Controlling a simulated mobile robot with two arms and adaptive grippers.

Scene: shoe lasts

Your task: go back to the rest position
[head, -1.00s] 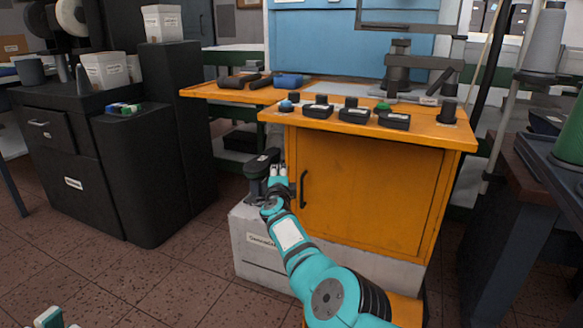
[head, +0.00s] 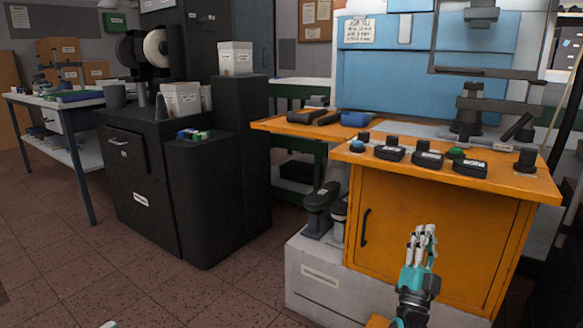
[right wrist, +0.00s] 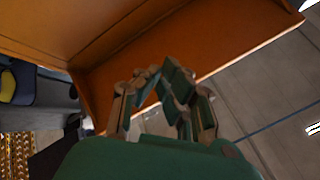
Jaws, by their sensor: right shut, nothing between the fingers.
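My right gripper (head: 423,240) shows in the head view in front of the orange cabinet (head: 425,225). Its fingers point up, are closed together, and hold nothing. In the right wrist view the gripper (right wrist: 160,72) is shut with its fingertips close together, and an orange surface (right wrist: 190,40) fills much of the background. Only a small pale piece, possibly of my left arm, shows at the bottom edge of the head view; the left gripper itself cannot be made out.
Black shoe lasts (head: 320,205) stand on a white box (head: 320,275) left of the cabinet. Small black devices (head: 428,159) sit on the orange worktop. A black cabinet (head: 150,185) stands at left. The tiled floor (head: 60,265) at front left is clear.

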